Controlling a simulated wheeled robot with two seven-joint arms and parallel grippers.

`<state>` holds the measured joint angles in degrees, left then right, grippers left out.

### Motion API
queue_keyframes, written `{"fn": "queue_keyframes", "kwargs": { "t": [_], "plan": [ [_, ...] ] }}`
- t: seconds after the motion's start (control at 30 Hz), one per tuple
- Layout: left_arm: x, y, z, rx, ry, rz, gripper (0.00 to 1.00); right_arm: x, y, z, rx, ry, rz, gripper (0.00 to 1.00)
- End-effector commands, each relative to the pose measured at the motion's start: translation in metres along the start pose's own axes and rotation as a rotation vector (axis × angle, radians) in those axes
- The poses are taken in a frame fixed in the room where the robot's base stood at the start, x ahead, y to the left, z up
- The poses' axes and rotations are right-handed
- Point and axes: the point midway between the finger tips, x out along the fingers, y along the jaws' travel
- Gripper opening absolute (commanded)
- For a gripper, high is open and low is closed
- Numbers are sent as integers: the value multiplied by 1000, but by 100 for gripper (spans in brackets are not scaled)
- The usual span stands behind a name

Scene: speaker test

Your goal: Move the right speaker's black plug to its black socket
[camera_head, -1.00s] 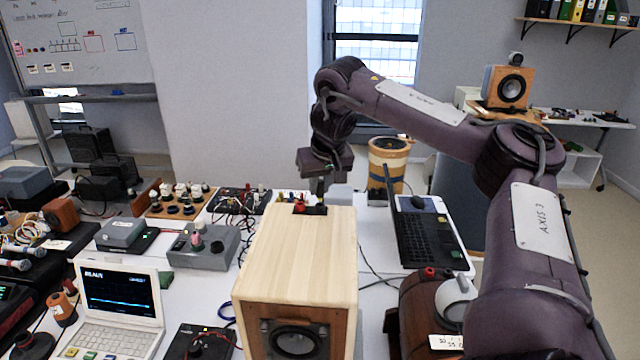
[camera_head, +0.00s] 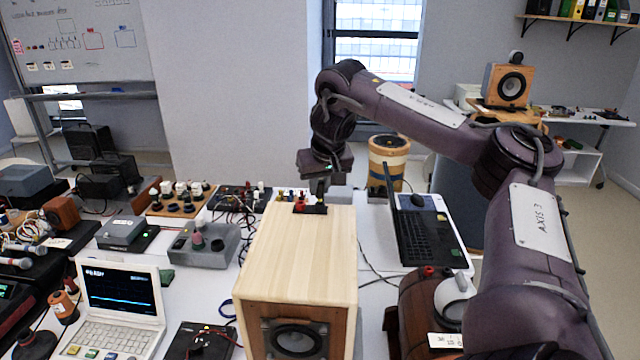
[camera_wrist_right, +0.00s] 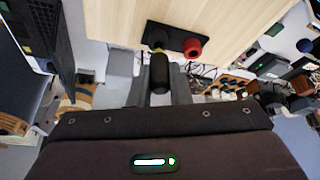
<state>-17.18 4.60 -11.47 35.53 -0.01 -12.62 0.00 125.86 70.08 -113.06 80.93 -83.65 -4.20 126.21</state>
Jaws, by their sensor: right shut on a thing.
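The wooden speaker (camera_head: 298,250) stands on the white table with its driver facing me. A black terminal plate (camera_wrist_right: 173,38) is at its far side, with a red terminal (camera_wrist_right: 192,48) on it; in the head view the red terminal (camera_head: 300,203) shows at the far top edge. My right gripper (camera_head: 318,190) is over that edge, pointing down. In the right wrist view its fingers (camera_wrist_right: 159,88) are shut on the black plug (camera_wrist_right: 160,72). The plug's tip points at the plate's dark end beside the red terminal; I cannot tell whether it is inserted. My left gripper is not in view.
A black laptop (camera_head: 428,235) and a striped drum (camera_head: 387,160) stand right of the speaker. A grey box with knobs (camera_head: 203,245) and a white laptop (camera_head: 118,308) are on the left. Loose cables lie behind and beside the speaker.

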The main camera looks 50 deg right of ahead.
Motion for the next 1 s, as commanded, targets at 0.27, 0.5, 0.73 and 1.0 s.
{"fn": "queue_keyframes", "kwargs": {
  "t": [0.27, 0.5, 0.73, 1.0],
  "plan": [
    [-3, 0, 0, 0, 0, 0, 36, 0, 0, 0, 0, 0, 0, 0],
    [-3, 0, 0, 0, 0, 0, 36, 0, 0, 0, 0, 0, 0, 0],
    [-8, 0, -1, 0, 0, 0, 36, 0, 0, 0, 0, -2, 1, 0],
    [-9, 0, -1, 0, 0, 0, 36, 0, 0, 0, -1, 0, 1, 0]
  ]
}}
